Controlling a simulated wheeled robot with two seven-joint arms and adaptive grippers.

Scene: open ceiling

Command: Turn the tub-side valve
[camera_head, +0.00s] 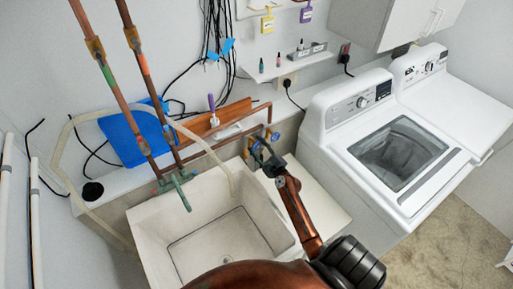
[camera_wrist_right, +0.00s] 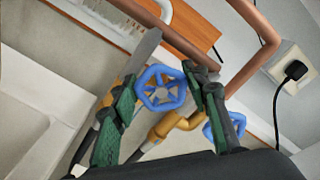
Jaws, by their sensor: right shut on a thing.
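The tub-side valve has a blue spoked wheel (camera_wrist_right: 161,90) on a brass body (camera_wrist_right: 172,127), seen in the right wrist view. In the head view its wheel (camera_head: 255,145) shows just beyond my gripper, beside the tub's right back corner. My right gripper (camera_wrist_right: 160,80) has its green-padded fingers on either side of this wheel and is shut on it. In the head view the dark right gripper (camera_head: 268,160) reaches up from the lower right and hides part of the valve. A second blue wheel (camera_wrist_right: 224,128) is right of the right finger. My left gripper is not in view.
The white utility tub (camera_head: 222,225) is left of my right arm. Copper pipes run close above the valves, near a wooden board (camera_head: 215,120). A washer (camera_head: 385,155) stands to the right. A black plug (camera_wrist_right: 295,69) sits in a wall outlet.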

